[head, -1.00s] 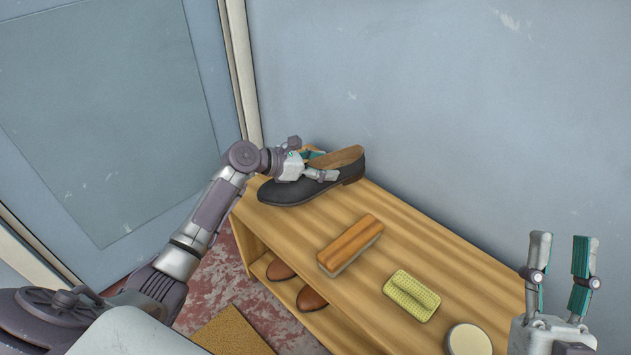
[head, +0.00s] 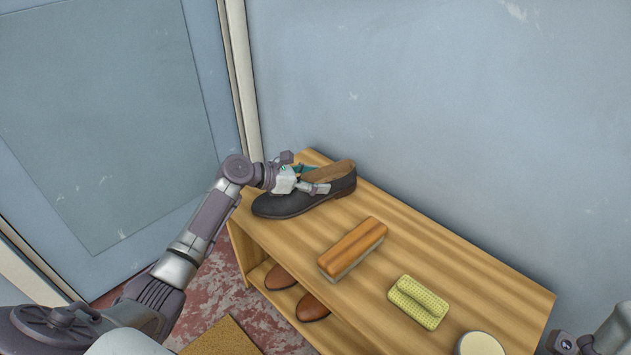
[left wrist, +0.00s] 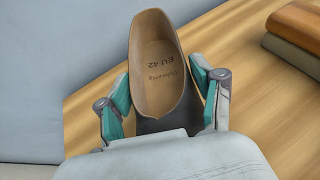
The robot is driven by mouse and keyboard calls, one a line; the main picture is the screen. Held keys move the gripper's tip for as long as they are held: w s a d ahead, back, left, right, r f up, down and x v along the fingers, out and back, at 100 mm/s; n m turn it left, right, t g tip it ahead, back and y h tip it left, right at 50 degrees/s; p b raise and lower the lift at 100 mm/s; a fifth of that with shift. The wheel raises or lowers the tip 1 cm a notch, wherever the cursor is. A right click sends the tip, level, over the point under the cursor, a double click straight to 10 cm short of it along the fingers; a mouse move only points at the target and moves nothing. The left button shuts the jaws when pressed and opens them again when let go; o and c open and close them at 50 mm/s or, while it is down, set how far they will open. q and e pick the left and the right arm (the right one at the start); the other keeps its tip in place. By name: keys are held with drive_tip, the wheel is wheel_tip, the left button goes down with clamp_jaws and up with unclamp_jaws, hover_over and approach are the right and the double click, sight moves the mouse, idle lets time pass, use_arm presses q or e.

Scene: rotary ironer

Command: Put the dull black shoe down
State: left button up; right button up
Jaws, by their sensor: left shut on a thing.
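The dull black shoe (head: 290,204) is a dark slip-on with a tan lining, at the far left end of the wooden bench top (head: 450,255). My left gripper (head: 305,179) is shut on its sides.
On the bench top lie a wooden brush (head: 353,246), a yellow-green sponge-like pad (head: 418,302) and a round pale tin (head: 480,344). Brown shoes (head: 312,307) sit on the shelf below. The wall (head: 430,100) rises right behind the bench.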

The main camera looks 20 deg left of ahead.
use_arm(q)
drive_tip(key=o, duration=1.5)
